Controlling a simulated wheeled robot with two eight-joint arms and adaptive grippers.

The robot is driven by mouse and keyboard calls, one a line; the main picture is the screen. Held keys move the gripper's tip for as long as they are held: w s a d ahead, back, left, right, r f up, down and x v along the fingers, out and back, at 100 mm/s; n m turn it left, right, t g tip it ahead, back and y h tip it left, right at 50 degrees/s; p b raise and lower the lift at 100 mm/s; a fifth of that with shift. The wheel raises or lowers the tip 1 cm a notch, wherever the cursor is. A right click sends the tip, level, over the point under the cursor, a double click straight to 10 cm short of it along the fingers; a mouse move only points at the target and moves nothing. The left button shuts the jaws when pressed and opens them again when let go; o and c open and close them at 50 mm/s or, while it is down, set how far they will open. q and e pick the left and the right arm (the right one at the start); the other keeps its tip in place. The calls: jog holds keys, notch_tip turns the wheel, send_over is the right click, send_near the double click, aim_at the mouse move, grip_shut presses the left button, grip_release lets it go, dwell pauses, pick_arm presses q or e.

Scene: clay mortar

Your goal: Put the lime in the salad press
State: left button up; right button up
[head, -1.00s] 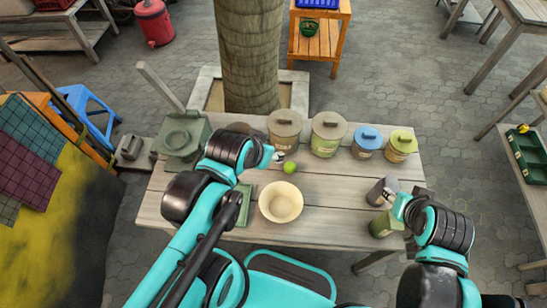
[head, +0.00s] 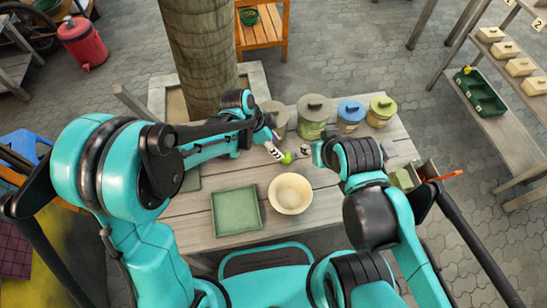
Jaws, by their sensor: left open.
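The small green lime (head: 287,158) is on the wooden table, behind the cream bowl (head: 303,194). My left gripper (head: 281,156) is open, with its fingertips right at the lime's left side; I cannot tell whether they touch it. My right gripper (head: 316,152) is a little to the right of the lime, near a small grey object (head: 305,151). Its fingers are too small and covered to show whether they are open or shut. I cannot make out a salad press for certain; my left arm covers the table's left back part.
A square green tray (head: 236,224) lies left of the bowl. Lidded canisters stand along the back edge, among them a blue-lidded one (head: 350,112) and a yellow-green-lidded one (head: 381,108). A box with green contents (head: 405,179) is at the right. A tree trunk (head: 199,45) rises behind the table.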

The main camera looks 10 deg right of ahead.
aim_at(285, 155)
pick_arm(q)
jog(key=b+x, duration=0.3)
jog(key=x, duration=0.5)
jog(key=shift+s+d+b, duration=0.15)
jog(key=shift+b, duration=0.2)
pick_arm(e)
notch_tip(285, 155, down, 4)
jog(key=shift+a+r, duration=0.1)
jog(key=shift+r, duration=0.15)
pick_arm(q)
jog(key=c, duration=1)
jog(key=shift+r, duration=0.15)
jog(key=shift+c, duration=0.2)
